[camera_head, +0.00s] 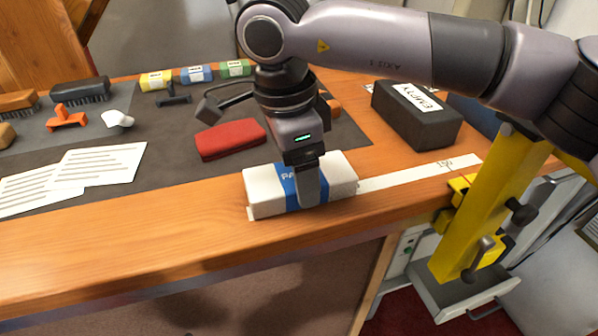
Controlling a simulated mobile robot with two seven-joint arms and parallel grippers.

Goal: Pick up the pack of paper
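The pack of paper (262,187) is a white block with a blue printed band. It lies flat near the front edge of the wooden bench, over a white strip. My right gripper (309,190), its arm coming in from the right, points down over the middle of the pack. One finger shows against the near side of the pack, over the blue band. The other finger is hidden, so I cannot tell whether the grip is closed on the pack. My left gripper is not in view.
A red case (231,139) lies behind the pack. A black box labelled "EMPTY" (417,114) stands to the right. Printed sheets (98,166), brushes (80,90) and small tools lie on the dark mat. A yellow clamp-like frame (480,215) stands at the bench's right front. The bench's front left is clear.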

